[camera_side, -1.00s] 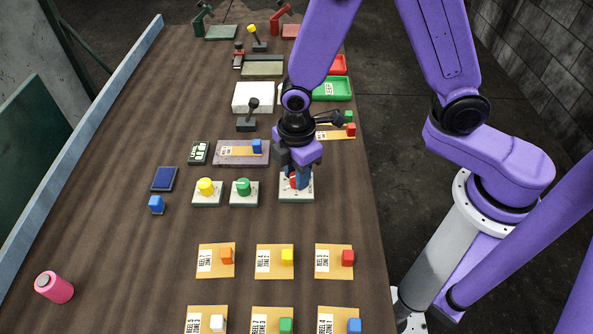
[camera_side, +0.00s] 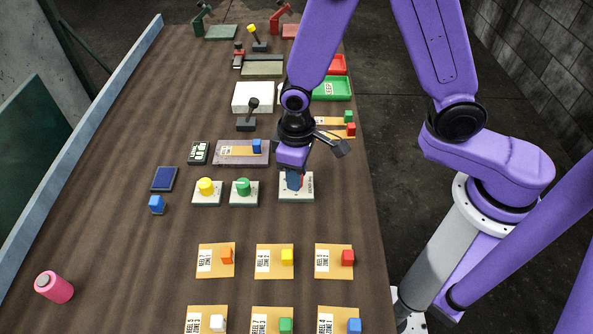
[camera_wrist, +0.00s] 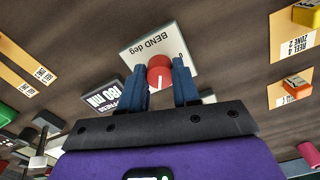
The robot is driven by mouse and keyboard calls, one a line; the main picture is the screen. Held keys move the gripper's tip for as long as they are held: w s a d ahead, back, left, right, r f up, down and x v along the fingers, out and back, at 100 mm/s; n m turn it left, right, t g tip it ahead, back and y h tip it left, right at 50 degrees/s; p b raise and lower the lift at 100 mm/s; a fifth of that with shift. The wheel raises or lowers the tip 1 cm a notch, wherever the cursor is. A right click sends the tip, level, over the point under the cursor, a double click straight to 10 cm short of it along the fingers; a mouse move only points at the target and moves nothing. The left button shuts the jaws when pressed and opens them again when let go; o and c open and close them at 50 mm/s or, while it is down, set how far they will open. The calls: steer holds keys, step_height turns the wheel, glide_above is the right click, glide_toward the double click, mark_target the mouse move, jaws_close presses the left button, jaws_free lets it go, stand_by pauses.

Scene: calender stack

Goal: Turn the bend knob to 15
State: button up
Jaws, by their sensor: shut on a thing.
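The bend knob (camera_wrist: 160,68) is red with a white pointer line. It sits on a pale plate (camera_wrist: 134,50) printed "BEND deg" in the wrist view. My gripper (camera_wrist: 158,77) has its two blue fingers on either side of the knob, shut on it. In the wrist view the pointer line faces down, toward the gripper body. In the side view my gripper (camera_side: 293,180) stands over the pale plate (camera_side: 297,197) and hides most of the knob. Most scale numbers on the plate cannot be read.
A green knob (camera_side: 243,187) and a yellow knob (camera_side: 205,186) stand on plates to the left. A slider panel (camera_side: 232,155) with a blue handle lies behind. Orange cards with coloured blocks (camera_side: 287,256) lie in front. Bare table separates them from the plate.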

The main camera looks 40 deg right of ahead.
steer(key=m, duration=0.6)
steer(key=shift+m, duration=0.3)
steer(key=m, duration=0.5)
steer(key=shift+m, duration=0.3)
steer(key=o, duration=1.1)
steer(key=shift+c, duration=0.2)
steer(key=shift+r, duration=0.15)
step_height(320, 180, up, 17)
steer(key=shift+r, duration=0.1)
